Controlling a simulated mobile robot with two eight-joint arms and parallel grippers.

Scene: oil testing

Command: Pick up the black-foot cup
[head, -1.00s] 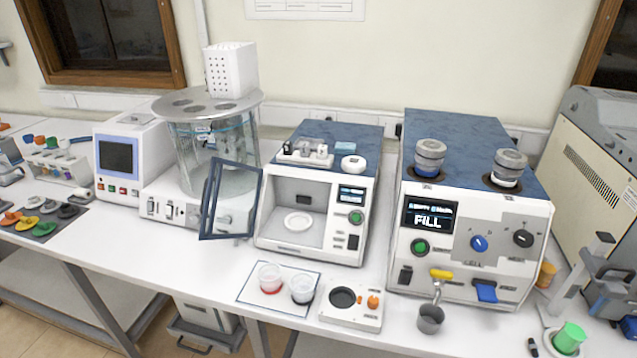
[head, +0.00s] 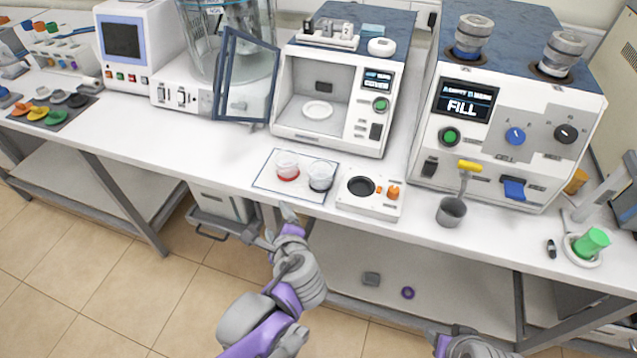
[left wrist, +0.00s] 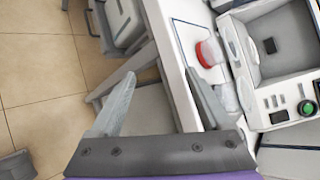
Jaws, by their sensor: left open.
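The black-foot cup (head: 320,175) is a clear, whitish cup with a dark base, upright on the right part of a bordered mat (head: 267,184). The red-foot cup (head: 288,165) stands just left of it; it also shows in the left wrist view (left wrist: 208,53). In that view the black-foot cup (left wrist: 227,97) is partly hidden behind the right finger. My left gripper (head: 268,222) is open and empty at the table's front edge, in front of the mat and left of the black-foot cup. In the left wrist view its fingers (left wrist: 160,75) are spread apart.
A small device with an orange knob (head: 371,193) stands right of the mat. An open-doored machine (head: 328,135) is behind it, its door (head: 248,78) swung left. A FILL machine (head: 510,130) and metal cup (head: 451,211) stand right. The front-left table top is clear.

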